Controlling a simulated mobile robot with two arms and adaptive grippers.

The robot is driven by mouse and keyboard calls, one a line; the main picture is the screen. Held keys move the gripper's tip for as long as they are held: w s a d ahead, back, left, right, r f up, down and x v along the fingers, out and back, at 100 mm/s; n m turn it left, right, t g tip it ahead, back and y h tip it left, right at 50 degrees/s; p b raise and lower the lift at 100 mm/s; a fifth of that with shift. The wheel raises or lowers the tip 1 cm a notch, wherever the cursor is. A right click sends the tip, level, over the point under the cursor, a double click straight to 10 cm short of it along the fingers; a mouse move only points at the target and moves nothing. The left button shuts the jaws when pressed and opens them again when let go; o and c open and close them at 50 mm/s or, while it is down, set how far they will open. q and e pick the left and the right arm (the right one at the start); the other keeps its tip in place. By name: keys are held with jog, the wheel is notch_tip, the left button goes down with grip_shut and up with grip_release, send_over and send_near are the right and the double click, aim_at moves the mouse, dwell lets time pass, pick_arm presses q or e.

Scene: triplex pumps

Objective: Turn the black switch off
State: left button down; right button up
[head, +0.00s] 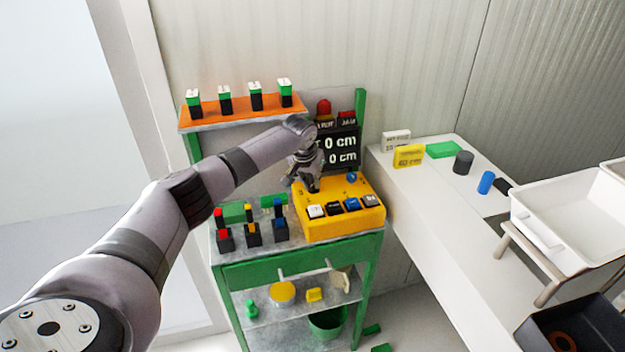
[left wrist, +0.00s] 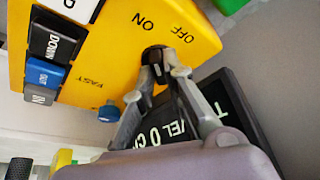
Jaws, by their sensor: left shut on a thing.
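The yellow control box (head: 345,226) stands on the top of the green-framed bench, and it fills much of the left wrist view (left wrist: 117,62). The black switch (left wrist: 149,56) sits on it between the printed words ON and OFF. My left gripper (head: 309,186) reaches down to the back left of the box. In the left wrist view its two fingers (left wrist: 160,72) are shut on the black switch, one on each side. The fingers partly cover the switch, so I cannot tell which word it points to. My right gripper is not in view.
Several buttons (head: 351,204) line the box's front, and a blue knob (head: 352,177) sits at its back. A black display (head: 340,150) stands close behind. Small levers (head: 252,234) stand left of the box. A white table (head: 425,195) lies to the right.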

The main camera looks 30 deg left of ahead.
pick_arm(q)
jog(key=shift+f, duration=0.1)
jog(key=c, duration=1.7)
grip_release()
jog(key=shift+o, duration=0.3)
jog(key=v, duration=0.7)
jog(key=shift+o, duration=0.3)
